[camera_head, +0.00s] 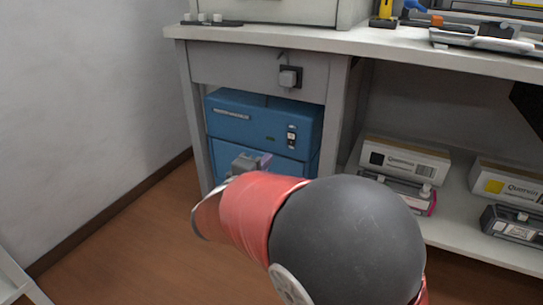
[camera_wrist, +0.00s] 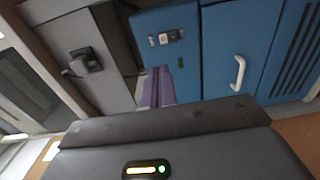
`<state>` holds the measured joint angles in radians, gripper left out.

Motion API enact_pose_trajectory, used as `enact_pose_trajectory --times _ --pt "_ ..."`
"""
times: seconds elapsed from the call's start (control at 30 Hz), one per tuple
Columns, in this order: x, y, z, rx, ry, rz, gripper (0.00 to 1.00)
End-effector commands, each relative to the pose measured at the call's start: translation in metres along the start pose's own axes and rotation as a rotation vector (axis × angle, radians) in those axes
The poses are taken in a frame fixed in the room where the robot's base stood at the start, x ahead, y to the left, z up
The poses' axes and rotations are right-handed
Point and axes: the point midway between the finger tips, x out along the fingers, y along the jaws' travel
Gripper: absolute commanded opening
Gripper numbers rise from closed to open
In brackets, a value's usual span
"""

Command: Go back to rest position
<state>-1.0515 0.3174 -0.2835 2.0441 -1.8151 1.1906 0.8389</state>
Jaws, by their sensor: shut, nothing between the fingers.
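My gripper (camera_wrist: 158,86) shows in the wrist view as two purple fingers pressed together, with nothing between them. They point toward the blue cabinet (camera_wrist: 215,40), but I cannot tell how far off it is. In the head view my red and dark grey arm reaches forward low, and the gripper (camera_head: 262,160) is mostly hidden behind it.
The grey bench (camera_head: 270,38) has a drawer front with a latch (camera_head: 289,77). White toner boxes (camera_head: 403,160) and (camera_head: 505,187) and dark cartridges (camera_head: 515,222) sit on the lower shelf (camera_head: 450,238) at right. A white wall stands left; wooden floor (camera_head: 120,240) there is clear.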

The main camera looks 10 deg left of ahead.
Motion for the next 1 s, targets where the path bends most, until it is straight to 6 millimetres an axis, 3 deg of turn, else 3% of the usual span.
enact_pose_trajectory --times 0.37,0.47,0.57,0.67,0.73,0.8,0.9,1.0 --pt "-0.003 0.000 0.001 0.000 -0.002 0.000 0.00" --pt "0.001 0.005 0.013 0.010 -0.030 -0.020 0.00" --pt "0.011 0.014 0.051 0.043 -0.121 -0.091 0.00" --pt "0.018 0.026 0.116 0.109 -0.269 -0.225 0.00" --pt "0.014 0.033 0.171 0.182 -0.386 -0.351 0.00" --pt "-0.001 0.037 0.221 0.273 -0.491 -0.486 0.00" --pt "-0.034 0.042 0.274 0.427 -0.594 -0.664 0.00" --pt "-0.073 0.049 0.306 0.609 -0.650 -0.815 0.00"
